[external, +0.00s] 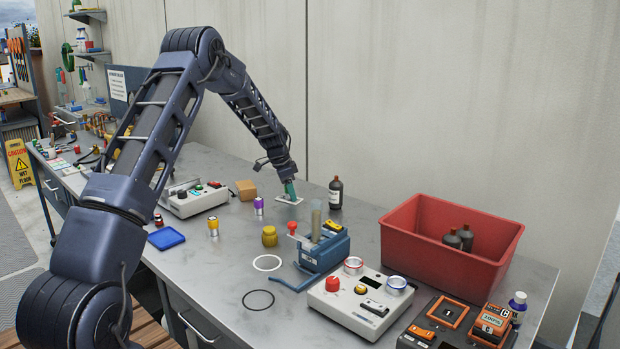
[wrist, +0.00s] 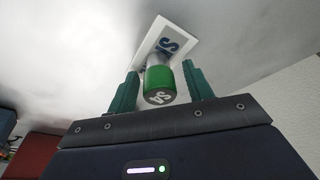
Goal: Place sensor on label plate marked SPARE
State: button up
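A white label plate (external: 284,201) lies flat on the bench below my gripper. In the wrist view the plate (wrist: 151,38) shows large dark letters, partly hidden. A green sensor (wrist: 161,80) with a metallic lower part and a grey marked end stands over the plate, seemingly upright on it. My gripper (wrist: 160,84) has its green fingers on both sides of the sensor, with a narrow gap at each side. In the external view my gripper (external: 289,190) points down at the plate, and the sensor cannot be made out between the fingers.
A dark bottle (external: 336,193) stands close to the right of the plate. A purple-capped sensor (external: 258,206), a yellow-capped one (external: 213,226) and a cardboard block (external: 246,190) are to the left. A red bin (external: 425,257), a blue holder (external: 322,252) and a white control box (external: 345,312) stand right and nearer.

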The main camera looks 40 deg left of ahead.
jog(key=v, duration=1.2)
jog(key=s+d+r+n+y, duration=0.1)
jog(key=s+d+r+n, duration=0.2)
jog(key=s+d+r, duration=1.95)
jog(key=s+d+r+n+t, duration=0.1)
jog(key=s+d, duration=0.3)
jog(key=s, duration=0.3)
jog(key=s+d+r+n, duration=0.1)
jog(key=s+d+r, duration=0.1)
jog(key=s+d, duration=0.4)
jog(key=s+d+f+n, duration=0.1)
jog(key=s+f, duration=0.1)
jog(key=s, duration=0.6)
jog(key=s+d+f+t, duration=0.1)
jog(key=s+f, duration=0.1)
jog(key=s, duration=0.7)
jog(key=shift+s+d+f+n+y, duration=0.15)
jog(key=shift+d+f+n+y, duration=0.1)
jog(key=shift+d+n+y, duration=0.15)
